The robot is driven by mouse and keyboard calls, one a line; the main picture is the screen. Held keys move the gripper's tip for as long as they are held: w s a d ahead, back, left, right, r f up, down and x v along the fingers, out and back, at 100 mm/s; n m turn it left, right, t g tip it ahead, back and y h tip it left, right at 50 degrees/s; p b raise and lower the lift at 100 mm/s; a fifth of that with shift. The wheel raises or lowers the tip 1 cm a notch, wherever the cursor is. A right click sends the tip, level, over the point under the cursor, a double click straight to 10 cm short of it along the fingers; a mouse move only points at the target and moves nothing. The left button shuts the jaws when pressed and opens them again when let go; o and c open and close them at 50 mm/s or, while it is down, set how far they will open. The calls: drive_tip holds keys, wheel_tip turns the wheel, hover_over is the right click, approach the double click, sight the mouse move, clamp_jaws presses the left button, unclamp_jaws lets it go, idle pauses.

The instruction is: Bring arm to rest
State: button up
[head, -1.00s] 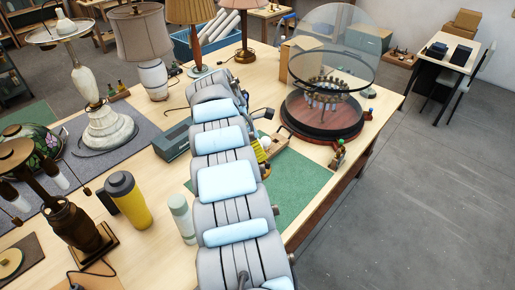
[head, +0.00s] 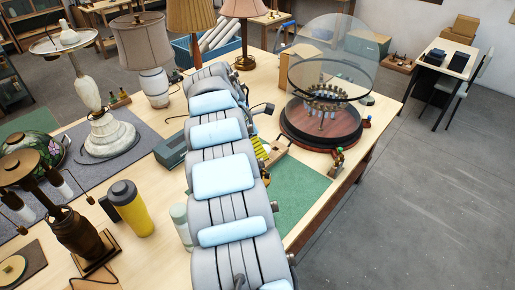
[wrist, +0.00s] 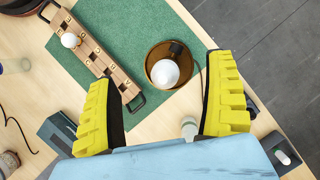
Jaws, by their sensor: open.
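My gripper (wrist: 165,110) shows in the wrist view with its two yellow ribbed fingers spread wide and nothing between them. It is above the workbench (wrist: 185,20), over the near edge of a green mat (wrist: 130,22). A round brown dish (wrist: 158,52) with a white bulb (wrist: 165,73) and a dark fitting in it lies past the fingertips, apart from them. In the head view my arm runs up the middle of the bench and hides most of the gripper; a bit of yellow finger shows beside it.
A wooden rack (wrist: 97,55) holding a white bulb lies left of the dish. In the head view, a glass dome (head: 333,55) tilts over a round wooden base (head: 320,122). Lamps, including a white one (head: 108,130), and a yellow bottle (head: 130,210) stand left. Open floor (head: 430,200) lies right.

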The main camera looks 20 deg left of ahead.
drive_tip(key=shift+d+n, duration=0.15)
drive_tip(key=shift+n, duration=0.35)
drive_tip(key=shift+r+n+p, duration=0.25)
drive_tip(key=shift+n+p, duration=0.05)
drive_tip(key=shift+p, duration=0.3)
drive_tip(key=n+y+p, duration=0.1)
drive_tip(key=n+p, duration=0.1)
drive_tip(key=p, duration=0.2)
drive_tip(key=n+t+y+p, duration=0.1)
drive_tip(key=n+p, duration=0.1)
drive_tip(key=p, duration=0.3)
drive_tip(key=shift+n, duration=0.4)
drive_tip(key=shift+w+f+n, duration=0.1)
drive_tip(key=shift+f+n, duration=0.2)
drive_tip(key=shift+n+t+y, duration=0.3)
drive_tip(key=shift+n, duration=0.2)
drive_tip(key=shift+f+b, duration=1.5)
drive_tip(key=shift+f, duration=1.35)
drive_tip(key=shift+r, duration=0.1)
drive_tip(key=shift+c, duration=0.4)
clamp_jaws()
